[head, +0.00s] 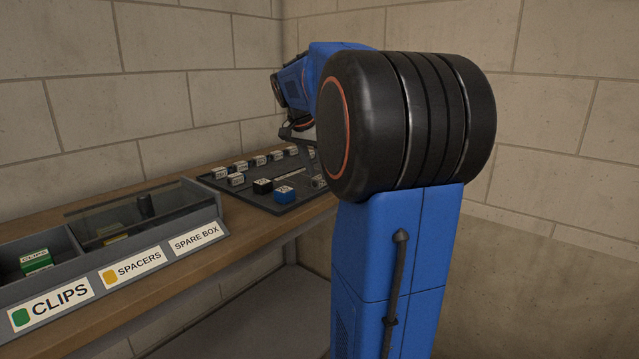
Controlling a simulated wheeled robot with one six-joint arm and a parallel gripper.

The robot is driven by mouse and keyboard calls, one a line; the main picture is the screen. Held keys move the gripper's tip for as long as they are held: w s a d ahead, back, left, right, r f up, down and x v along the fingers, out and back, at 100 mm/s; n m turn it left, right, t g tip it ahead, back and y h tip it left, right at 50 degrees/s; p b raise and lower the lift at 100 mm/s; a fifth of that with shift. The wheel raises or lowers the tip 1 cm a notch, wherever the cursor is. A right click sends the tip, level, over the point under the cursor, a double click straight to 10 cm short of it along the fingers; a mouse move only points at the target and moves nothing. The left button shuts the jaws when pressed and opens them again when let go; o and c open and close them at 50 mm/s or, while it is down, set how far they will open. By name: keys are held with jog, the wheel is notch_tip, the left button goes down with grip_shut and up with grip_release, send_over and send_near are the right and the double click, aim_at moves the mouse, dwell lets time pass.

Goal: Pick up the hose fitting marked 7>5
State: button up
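Several small fittings with white labels stand on a dark tray (235,187) on the bench. Their marks are too small to read, so I cannot tell which one is 7>5. A blue fitting (285,197) and a black fitting (263,187) are near the tray's front edge. My gripper (292,134) is above the back right part of the tray, partly hidden by my arm. Its fingers are too small and dark to show whether they are open or shut. My arm hides the tray's right end.
A grey divided bin (150,243) stands at the bench's left, labelled CLIPS, SPACERS and SPARE BOX. A green clips box (36,260) sits in its left compartment. A dark see-through cover lies over part of it. Block walls (120,80) close off the back and right.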

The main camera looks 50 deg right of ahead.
jog(key=shift+x, duration=0.95)
grip_shut()
